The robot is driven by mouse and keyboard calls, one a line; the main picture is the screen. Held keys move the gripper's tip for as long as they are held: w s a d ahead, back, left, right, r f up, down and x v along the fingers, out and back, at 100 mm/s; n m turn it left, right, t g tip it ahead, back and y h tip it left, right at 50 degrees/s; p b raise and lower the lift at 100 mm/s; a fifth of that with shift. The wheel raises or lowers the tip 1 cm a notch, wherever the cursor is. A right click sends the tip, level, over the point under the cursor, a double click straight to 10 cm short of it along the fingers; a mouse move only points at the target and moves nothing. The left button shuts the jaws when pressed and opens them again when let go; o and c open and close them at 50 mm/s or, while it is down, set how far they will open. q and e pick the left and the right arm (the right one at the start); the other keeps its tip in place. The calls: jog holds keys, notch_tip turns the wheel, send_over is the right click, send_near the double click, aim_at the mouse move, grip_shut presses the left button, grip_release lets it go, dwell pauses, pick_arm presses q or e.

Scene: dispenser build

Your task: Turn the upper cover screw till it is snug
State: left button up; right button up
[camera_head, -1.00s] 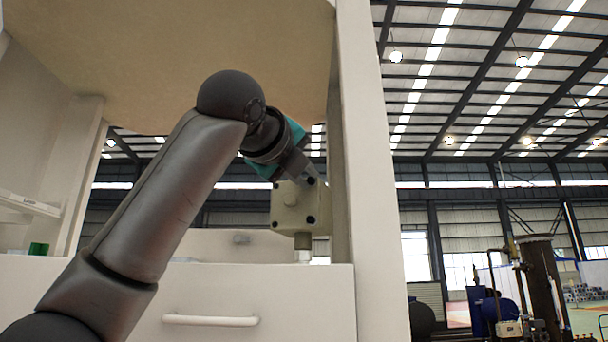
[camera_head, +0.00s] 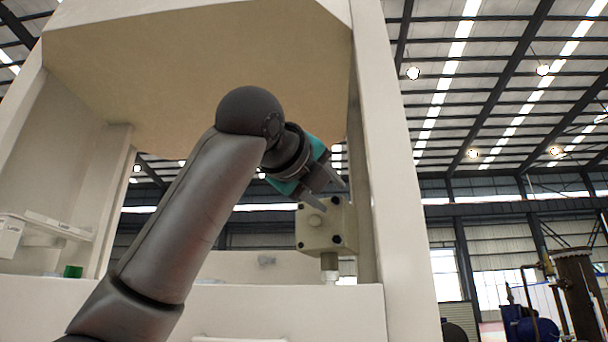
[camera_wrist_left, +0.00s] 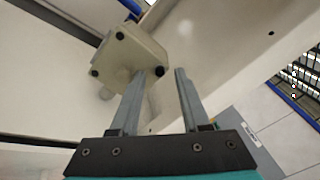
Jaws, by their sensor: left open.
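The beige dispenser box (camera_head: 322,233) stands on a short metal post by the right upright of the cabinet. Dark screw heads show at its face corners. The upper right screw (camera_head: 335,200) sits close to the fingertips. My left gripper (camera_head: 334,197) is open in front of the upper part of the box, its two fingers apart. In the left wrist view the fingertips (camera_wrist_left: 160,72) point at the box (camera_wrist_left: 133,50), and a dark screw head (camera_wrist_left: 159,71) shows between them, apparently ungripped. Whether a finger touches the box I cannot tell. My right gripper is not in view.
The cabinet's right upright (camera_head: 395,200) rises close beside the box. A beige panel (camera_head: 200,65) hangs above my arm. A green object (camera_head: 73,271) sits on the left ledge. A drawer front (camera_head: 290,310) lies below.

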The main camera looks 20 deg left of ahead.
pick_arm(q)
jog(key=s+a+b, duration=0.1)
jog(key=s+b, duration=0.3)
jog(key=s, duration=0.9)
jog(key=shift+s, duration=0.4)
